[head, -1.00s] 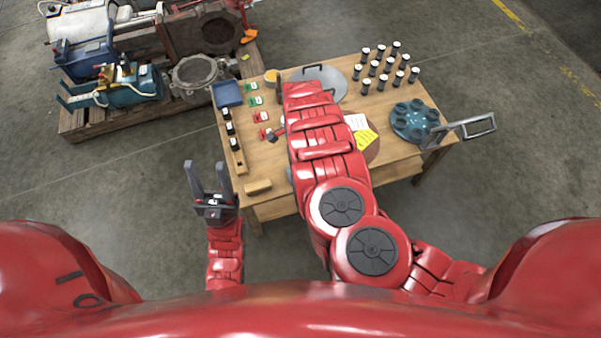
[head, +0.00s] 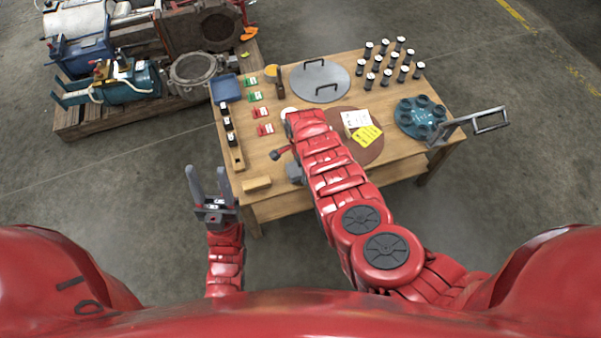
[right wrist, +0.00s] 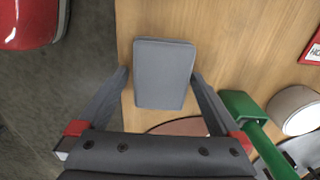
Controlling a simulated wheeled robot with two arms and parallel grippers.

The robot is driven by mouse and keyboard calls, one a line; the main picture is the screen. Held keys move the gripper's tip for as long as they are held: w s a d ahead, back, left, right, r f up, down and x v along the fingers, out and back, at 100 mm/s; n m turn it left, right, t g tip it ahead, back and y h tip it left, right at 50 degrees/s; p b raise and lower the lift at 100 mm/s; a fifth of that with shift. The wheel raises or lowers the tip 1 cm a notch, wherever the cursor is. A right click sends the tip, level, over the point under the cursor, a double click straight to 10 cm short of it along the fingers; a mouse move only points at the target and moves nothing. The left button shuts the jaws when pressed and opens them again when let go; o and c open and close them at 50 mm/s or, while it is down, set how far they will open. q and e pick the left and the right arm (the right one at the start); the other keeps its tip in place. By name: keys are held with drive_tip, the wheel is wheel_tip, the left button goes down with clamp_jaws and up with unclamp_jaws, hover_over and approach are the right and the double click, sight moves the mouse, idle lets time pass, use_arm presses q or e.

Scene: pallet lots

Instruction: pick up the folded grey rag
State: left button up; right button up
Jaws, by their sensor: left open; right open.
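The folded grey rag (right wrist: 163,73) is a flat rectangular pad on the wooden table. In the head view a grey patch of it (head: 294,173) shows near the front edge, partly covered by my right arm. My right gripper (right wrist: 160,76) is open, with one finger on each side of the rag in the wrist view and nothing gripped. I cannot tell how far above the rag the fingertips are. My left gripper (head: 207,172) is open and empty, off the table's left side.
The table (head: 285,203) holds a wooden block (head: 257,183), a brown disc (head: 370,152) with papers, a grey lidded plate (head: 320,80), a teal fixture (head: 420,118) and several black cylinders. In the wrist view, a green item (right wrist: 243,106) and a white cylinder (right wrist: 294,109) lie near the right finger.

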sight(298, 176)
drive_tip(key=c, duration=1.3)
drive_tip(key=shift+r+p, duration=0.55)
drive_tip(key=shift+p, duration=0.05)
wheel_tip(298, 176, up, 3)
drive_tip(key=shift+a+f+p, duration=0.1)
drive_tip(key=shift+f+p, duration=0.05)
drive_tip(key=shift+p, duration=0.95)
drive_tip(key=s+p, duration=0.1)
drive_tip(key=s+r+p, duration=0.1)
drive_tip(key=s+p, duration=0.1)
drive_tip(key=shift+a+r+p, duration=0.15)
drive_tip(key=shift+a+p, duration=0.15)
drive_tip(key=shift+a, duration=0.1)
drive_tip(key=s+a, duration=0.1)
drive_tip(key=s, duration=0.3)
drive_tip(key=s+a+p, duration=0.1)
drive_tip(key=s, duration=0.3)
drive_tip(key=s+a+p, duration=0.1)
drive_tip(key=s, duration=0.3)
drive_tip(key=shift+s+a, duration=0.1)
drive_tip(key=shift+s, duration=0.15)
